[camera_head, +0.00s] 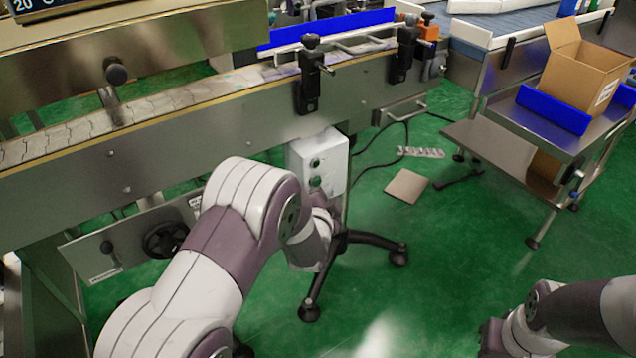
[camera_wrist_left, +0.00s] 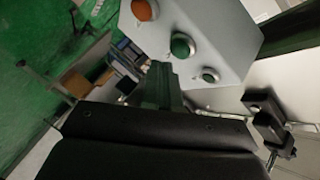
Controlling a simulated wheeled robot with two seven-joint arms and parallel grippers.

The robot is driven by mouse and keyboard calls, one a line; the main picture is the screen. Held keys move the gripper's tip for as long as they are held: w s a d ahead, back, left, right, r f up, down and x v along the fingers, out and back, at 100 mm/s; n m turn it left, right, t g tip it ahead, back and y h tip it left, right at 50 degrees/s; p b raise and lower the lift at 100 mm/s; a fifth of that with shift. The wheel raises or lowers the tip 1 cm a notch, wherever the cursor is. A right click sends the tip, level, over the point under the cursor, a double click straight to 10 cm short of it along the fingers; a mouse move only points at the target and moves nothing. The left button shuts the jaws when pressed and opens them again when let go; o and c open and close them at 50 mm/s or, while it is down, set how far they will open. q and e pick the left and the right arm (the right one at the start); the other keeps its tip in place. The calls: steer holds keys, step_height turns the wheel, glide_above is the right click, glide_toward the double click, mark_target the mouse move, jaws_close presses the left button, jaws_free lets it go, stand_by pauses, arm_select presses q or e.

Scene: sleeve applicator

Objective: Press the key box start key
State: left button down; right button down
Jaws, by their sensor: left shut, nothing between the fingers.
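The key box (camera_head: 334,157) is a pale box below the conveyor's side, with two green keys showing on its face in the head view. In the left wrist view the key box (camera_wrist_left: 222,38) shows an orange key (camera_wrist_left: 142,9), a middle green key (camera_wrist_left: 181,45) and another green key (camera_wrist_left: 210,75). No lettering is readable, so I cannot tell which is the start key. My left gripper (camera_wrist_left: 159,72) is shut and empty, its tips just beside the middle green key in the picture; contact cannot be told. In the head view my left arm mostly hides this gripper. My right gripper (camera_head: 492,337) is dark and partly visible at lower right.
The conveyor (camera_head: 200,120) runs across above the key box. A black-footed stand (camera_head: 370,240) is below it. A handwheel (camera_head: 165,240) is at left. A cardboard box (camera_head: 580,75) sits on a steel table at right.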

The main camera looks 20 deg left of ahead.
arm_select(q)
steer(key=shift+w+a, duration=0.25)
steer(key=shift+a, duration=0.05)
steer(key=shift+w+a, duration=0.25)
steer(key=shift+a, duration=0.1)
stand_by(0.7)
stand_by(0.3)
steer(key=shift+s+d, duration=0.5)
steer(key=shift+d, duration=0.15)
steer(key=shift+p, duration=0.3)
steer(key=s+d, duration=0.1)
steer(key=d, duration=0.1)
steer(key=s+d+p, duration=0.1)
steer(key=s+d, duration=0.1)
